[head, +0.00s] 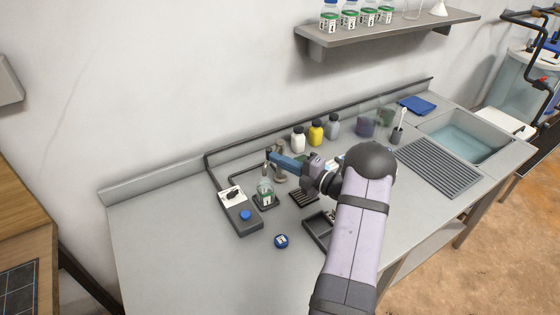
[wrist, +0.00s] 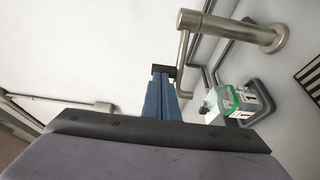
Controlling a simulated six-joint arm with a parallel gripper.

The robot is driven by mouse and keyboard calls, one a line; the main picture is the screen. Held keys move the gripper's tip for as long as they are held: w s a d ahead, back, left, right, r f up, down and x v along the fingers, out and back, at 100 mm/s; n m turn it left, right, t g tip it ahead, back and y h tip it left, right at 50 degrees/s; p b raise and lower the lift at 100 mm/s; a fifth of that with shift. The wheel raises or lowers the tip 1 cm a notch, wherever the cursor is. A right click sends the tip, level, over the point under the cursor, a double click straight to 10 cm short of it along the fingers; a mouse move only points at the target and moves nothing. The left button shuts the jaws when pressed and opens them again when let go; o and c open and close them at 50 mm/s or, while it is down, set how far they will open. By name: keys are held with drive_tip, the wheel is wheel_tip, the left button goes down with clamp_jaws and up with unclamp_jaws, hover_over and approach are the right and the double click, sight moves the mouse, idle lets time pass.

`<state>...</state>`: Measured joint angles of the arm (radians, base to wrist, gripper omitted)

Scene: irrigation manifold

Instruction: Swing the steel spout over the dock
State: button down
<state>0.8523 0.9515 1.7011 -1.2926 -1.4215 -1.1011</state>
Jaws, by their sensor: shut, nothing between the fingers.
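The steel spout (wrist: 228,28) has a thick post with an arm and a thin downward tube; in the head view its post (head: 280,163) stands behind the jar. A clear jar with a green label (head: 264,191) sits on a dark dock (head: 266,206); the jar also shows in the wrist view (wrist: 236,102), on the dock (wrist: 268,103). My gripper (head: 269,155) is shut and empty, its blue fingers pointing left at the spout's height. In the wrist view, my gripper's tips (wrist: 163,70) are just left of the thin tube. I cannot tell whether they touch it.
A grey control box (head: 241,219) with a blue knob stands left of the dock. A blue cap (head: 281,241) lies in front. Several bottles (head: 316,132) stand behind my arm. A dark slotted rack (head: 304,198) is right of the dock. The left counter is clear.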

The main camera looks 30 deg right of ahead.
drive_tip(key=shift+s, duration=0.1)
drive_tip(key=a+b+v, duration=0.2)
drive_tip(key=b+v, duration=0.3)
drive_tip(key=v, duration=0.8)
drive_tip(key=shift+v, duration=0.75)
drive_tip(key=shift+a, duration=0.1)
drive_tip(key=w+f+m+g+h, duration=0.2)
drive_tip(key=w+m+h, duration=0.35)
drive_tip(key=w, duration=0.25)
drive_tip(key=a+f+m+g+h, duration=0.35)
drive_tip(key=a+m, duration=0.25)
drive_tip(key=m, duration=0.2)
drive_tip(key=s+a+f+m+g, duration=0.1)
drive_tip(key=s+a+m+g, duration=0.2)
drive_tip(key=s+a, duration=0.3)
drive_tip(key=s+a+f+m+g+y, duration=0.1)
drive_tip(key=s+a+f+m+g, duration=0.1)
drive_tip(key=s+a, duration=0.5)
drive_tip(key=s+a+f+m+g+y, duration=0.1)
drive_tip(key=s+a+m+g, duration=0.3)
drive_tip(key=s, duration=0.7)
drive_tip(key=shift+s+a+f+g, duration=0.1)
drive_tip(key=shift+a+f+g, duration=0.1)
drive_tip(key=shift+a+g, duration=1.2)
